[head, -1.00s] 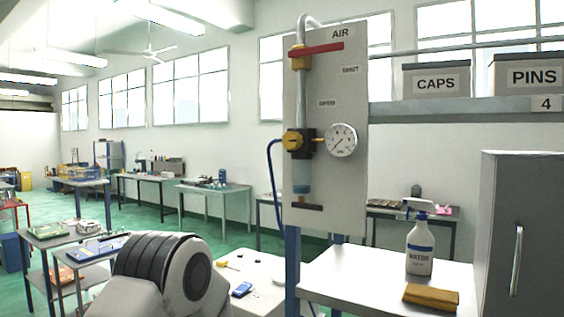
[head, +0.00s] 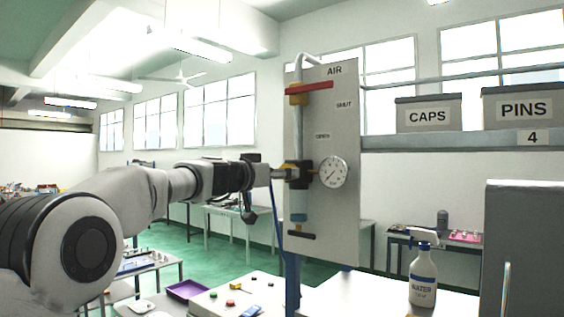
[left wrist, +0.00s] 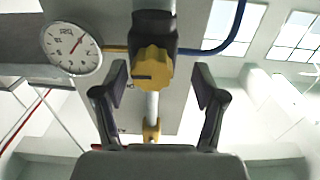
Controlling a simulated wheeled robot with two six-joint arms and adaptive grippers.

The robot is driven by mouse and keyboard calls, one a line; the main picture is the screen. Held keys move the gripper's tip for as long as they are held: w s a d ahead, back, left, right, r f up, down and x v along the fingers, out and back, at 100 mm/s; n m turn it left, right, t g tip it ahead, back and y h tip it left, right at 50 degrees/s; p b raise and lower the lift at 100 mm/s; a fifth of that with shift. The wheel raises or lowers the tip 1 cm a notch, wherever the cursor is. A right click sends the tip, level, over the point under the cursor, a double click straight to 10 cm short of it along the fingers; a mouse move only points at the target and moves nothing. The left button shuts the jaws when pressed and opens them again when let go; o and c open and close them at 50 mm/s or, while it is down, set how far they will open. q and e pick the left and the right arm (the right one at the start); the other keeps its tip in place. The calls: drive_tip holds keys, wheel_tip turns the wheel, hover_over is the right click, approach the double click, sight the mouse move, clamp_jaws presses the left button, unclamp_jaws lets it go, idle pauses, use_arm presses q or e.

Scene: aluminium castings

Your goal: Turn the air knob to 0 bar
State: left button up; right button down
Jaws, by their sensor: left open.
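The air panel (head: 321,215) stands upright with a regulator (head: 298,172) on its face. The yellow air knob (left wrist: 153,67) shows in the left wrist view, lobed, with a dark mark on it. In the head view my gripper largely hides it. A round white gauge (head: 332,172) sits right of the regulator; it also shows in the left wrist view (left wrist: 71,49), with a thin needle too small to read surely. My left gripper (left wrist: 160,80) is open, a finger on each side of the knob with gaps to both; I cannot tell the depth. My right gripper is not in view.
A red lever (head: 309,88) sits above the regulator and a dark bar (head: 301,235) below it. A blue hose (head: 276,215) hangs on the left. A white table (head: 355,297) with a spray bottle (head: 423,275) and a grey cabinet (head: 537,245) stand at right.

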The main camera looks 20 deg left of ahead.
use_arm(q)
drive_tip(key=shift+w+d+r, duration=0.15)
drive_tip(key=shift+w+d, duration=0.1)
drive_tip(key=shift+d, duration=0.55)
drive_tip(key=shift+w+a, duration=0.1)
drive_tip(key=shift+a, duration=0.1)
drive_tip(key=c, duration=1.1)
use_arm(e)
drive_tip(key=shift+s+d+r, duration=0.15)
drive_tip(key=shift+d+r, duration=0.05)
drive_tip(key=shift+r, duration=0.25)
use_arm(q)
drive_tip(key=shift+n, duration=0.3)
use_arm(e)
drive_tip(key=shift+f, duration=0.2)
use_arm(q)
drive_tip(key=n+b, duration=0.1)
drive_tip(key=n, duration=1.6)
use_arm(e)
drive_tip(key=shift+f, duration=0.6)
